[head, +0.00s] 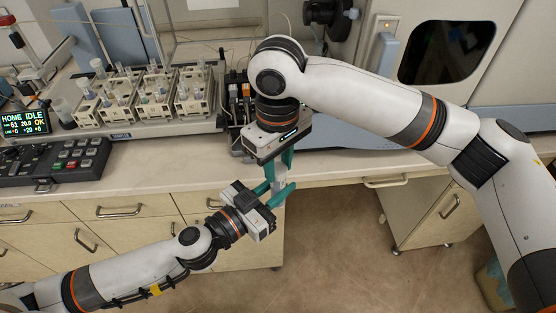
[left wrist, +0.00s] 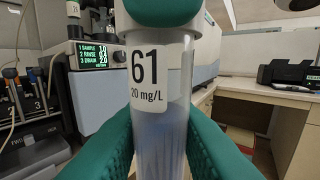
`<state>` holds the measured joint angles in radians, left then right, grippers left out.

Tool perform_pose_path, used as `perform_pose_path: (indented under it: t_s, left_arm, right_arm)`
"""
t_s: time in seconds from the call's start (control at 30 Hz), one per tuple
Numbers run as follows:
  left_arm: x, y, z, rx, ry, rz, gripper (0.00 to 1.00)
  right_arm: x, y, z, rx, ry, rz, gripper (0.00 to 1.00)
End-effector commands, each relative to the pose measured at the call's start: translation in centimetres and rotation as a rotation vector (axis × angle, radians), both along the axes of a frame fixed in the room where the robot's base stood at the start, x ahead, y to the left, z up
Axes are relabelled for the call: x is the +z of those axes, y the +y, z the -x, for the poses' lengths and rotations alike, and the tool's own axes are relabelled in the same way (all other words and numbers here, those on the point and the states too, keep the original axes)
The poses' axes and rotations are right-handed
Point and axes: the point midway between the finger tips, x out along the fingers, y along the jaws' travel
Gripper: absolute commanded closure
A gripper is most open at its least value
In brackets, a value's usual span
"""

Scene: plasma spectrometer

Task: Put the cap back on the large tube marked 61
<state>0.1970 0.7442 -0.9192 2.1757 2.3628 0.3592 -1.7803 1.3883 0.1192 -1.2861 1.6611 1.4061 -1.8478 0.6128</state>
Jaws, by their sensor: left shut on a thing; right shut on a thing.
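The large clear tube (left wrist: 160,120) stands upright in the left wrist view, its white label reading 61 and 20 mg/L. My left gripper (head: 274,190) is shut on the tube, with its green fingers on either side of it in the left wrist view. My right gripper (head: 280,168) comes down from above, directly over the tube, and is shut. A green fingertip of it (left wrist: 163,10) covers the tube's top in the left wrist view.
Both grippers meet in front of the bench edge (head: 330,172), above the drawers and floor. Racks of small tubes (head: 150,95) stand on the bench at the left, behind a keypad (head: 75,160). A display box (left wrist: 98,55) stands behind the tube.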

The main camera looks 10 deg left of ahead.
Motion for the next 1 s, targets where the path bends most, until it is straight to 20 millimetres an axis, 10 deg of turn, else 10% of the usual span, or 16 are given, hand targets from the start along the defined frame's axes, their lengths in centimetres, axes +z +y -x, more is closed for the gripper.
perform_pose_path:
  t_s: [0.23,0.27,0.4,0.77,1.0]
  left_arm:
    - [0.0,-0.1,0.1,-0.002,-0.001,0.001,1.0]
    - [0.0,-0.1,0.1,-0.002,-0.001,0.001,1.0]
    - [0.0,-0.1,0.1,-0.002,-0.001,0.001,1.0]
    - [0.0,0.0,0.0,-0.001,-0.001,0.001,1.0]
    - [0.0,0.0,0.0,-0.001,-0.001,0.001,1.0]
  right_arm:
    - [0.0,0.1,0.0,-0.144,-0.001,-0.001,0.97]
    - [0.0,0.1,0.0,-0.144,-0.001,-0.001,0.67]
    - [0.0,0.0,0.0,-0.143,-0.001,-0.001,0.44]
    - [0.6,0.1,0.0,-0.142,-0.002,-0.002,0.44]
    - [4.7,0.1,-0.1,-0.143,-0.004,-0.003,0.44]
